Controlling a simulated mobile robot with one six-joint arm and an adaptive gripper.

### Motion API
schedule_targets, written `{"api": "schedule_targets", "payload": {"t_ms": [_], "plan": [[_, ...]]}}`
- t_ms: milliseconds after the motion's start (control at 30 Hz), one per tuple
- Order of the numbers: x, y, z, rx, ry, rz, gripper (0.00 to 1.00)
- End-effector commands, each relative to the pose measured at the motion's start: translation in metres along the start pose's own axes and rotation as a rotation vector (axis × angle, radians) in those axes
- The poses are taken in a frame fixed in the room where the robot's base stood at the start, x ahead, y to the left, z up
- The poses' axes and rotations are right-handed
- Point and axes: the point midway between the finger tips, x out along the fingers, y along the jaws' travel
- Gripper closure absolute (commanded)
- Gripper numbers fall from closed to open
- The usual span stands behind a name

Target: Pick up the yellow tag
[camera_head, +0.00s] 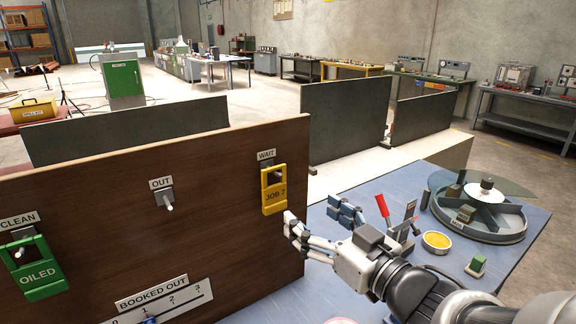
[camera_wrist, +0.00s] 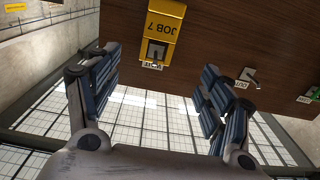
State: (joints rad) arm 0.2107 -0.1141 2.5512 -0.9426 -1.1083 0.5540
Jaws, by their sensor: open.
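The yellow tag (camera_head: 274,198) reads "JOB 7" and hangs upright on the brown wooden board, under the "WAIT" label (camera_head: 266,154). A dark opening shows in its upper part, over the hook. In the wrist view the yellow tag (camera_wrist: 165,28) appears upside down at the top, between the directions of the two fingers. My gripper (camera_head: 318,221) is open and empty, just right of and below the tag in the head view. In the wrist view my gripper (camera_wrist: 158,76) has its blue-grey fingers spread wide. I see no contact with the tag.
A green "OILED" tag (camera_head: 38,272) hangs at the board's left. The "OUT" hook (camera_head: 165,199) is empty. A "BOOKED OUT" slider scale (camera_head: 158,303) sits low on the board.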

Motion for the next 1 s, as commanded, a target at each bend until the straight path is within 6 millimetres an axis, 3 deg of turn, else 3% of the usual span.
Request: {"api": "schedule_targets", "payload": {"t_ms": [267, 600, 867, 1000], "plan": [[0.024, 0.000, -0.005, 0.003, -0.006, 0.002, 0.27], [0.084, 0.001, 0.001, -0.003, 0.000, 0.002, 0.27], [0.103, 0.001, 0.002, -0.003, 0.000, 0.003, 0.27], [0.125, 0.000, 0.005, -0.003, 0.000, 0.002, 0.27]]}}
